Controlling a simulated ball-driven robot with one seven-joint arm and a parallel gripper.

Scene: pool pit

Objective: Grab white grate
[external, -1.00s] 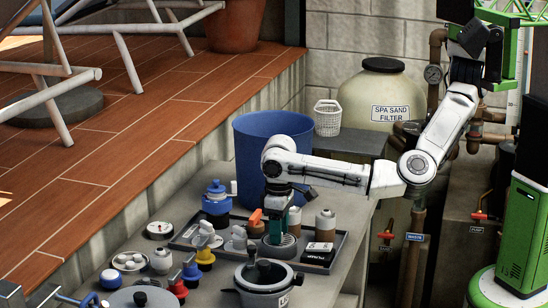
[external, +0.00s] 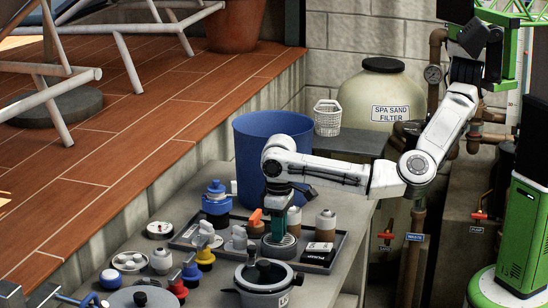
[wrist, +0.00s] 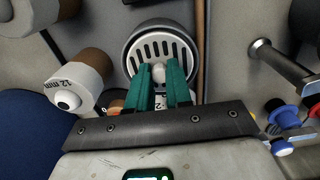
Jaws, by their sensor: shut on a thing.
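The white grate (wrist: 161,47) is a round slotted disc in a dark ring, with a small pale knob (wrist: 158,73). In the external view the round grate piece (external: 279,247) sits at the tray, under my gripper (external: 280,222). In the wrist view the teal fingers of my gripper (wrist: 158,82) point at the near part of the grate, one on each side of the knob. They are shut on the grate by its knob. The fingers hide part of its near edge. I cannot tell whether it is lifted at all.
The grey tray (external: 338,262) holds white-and-brown cylinders (external: 325,222) close by. A lidded pot (external: 264,287) stands just in front. A blue bucket (external: 247,155) stands behind, near my arm. Blue, yellow and red fittings crowd the left of the bench.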

